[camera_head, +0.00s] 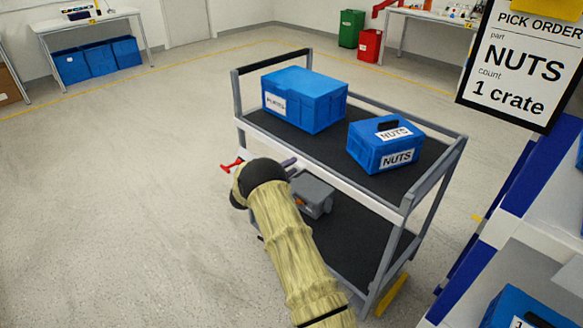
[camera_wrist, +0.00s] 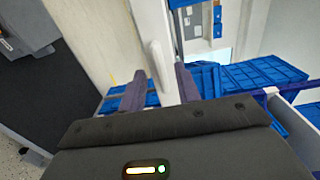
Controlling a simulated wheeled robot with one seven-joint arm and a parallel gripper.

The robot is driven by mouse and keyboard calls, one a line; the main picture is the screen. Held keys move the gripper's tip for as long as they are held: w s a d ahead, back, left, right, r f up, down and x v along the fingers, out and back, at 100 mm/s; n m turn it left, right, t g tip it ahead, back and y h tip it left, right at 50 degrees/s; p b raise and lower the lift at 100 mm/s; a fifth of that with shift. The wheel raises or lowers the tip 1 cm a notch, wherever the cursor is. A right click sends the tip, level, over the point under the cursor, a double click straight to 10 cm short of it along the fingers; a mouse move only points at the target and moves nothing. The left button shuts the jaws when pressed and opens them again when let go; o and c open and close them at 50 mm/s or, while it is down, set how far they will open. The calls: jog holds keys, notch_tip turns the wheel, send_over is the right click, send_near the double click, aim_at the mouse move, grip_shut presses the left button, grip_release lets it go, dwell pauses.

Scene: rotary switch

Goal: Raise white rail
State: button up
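The white rail (camera_head: 345,183) runs along the near long side of the grey cart, level with the top shelf edge. In the wrist view the white rail (camera_wrist: 151,22) runs up the picture, with a rounded white piece standing out from it. My gripper (camera_wrist: 160,88) has its two fingers apart, one on each side of the rail, with a visible gap at the left finger. In the head view my gripper (camera_head: 289,162) is at the rail's near side, left of its middle, mostly hidden behind my wrist.
Two blue crates, one large (camera_head: 305,98) and one small (camera_head: 385,145), stand on the cart's top shelf (camera_head: 345,170). A grey box (camera_head: 313,196) sits on the lower shelf. A small red part (camera_head: 231,165) shows beside my wrist. Blue-and-white shelving stands at right; left floor is clear.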

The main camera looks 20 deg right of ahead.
jog(key=shift+w+d, duration=0.1)
jog(key=shift+d, duration=0.3)
grip_shut()
notch_tip(320, 180, up, 7)
jog(key=p, duration=0.1)
jog(key=shift+r, duration=0.1)
grip_release()
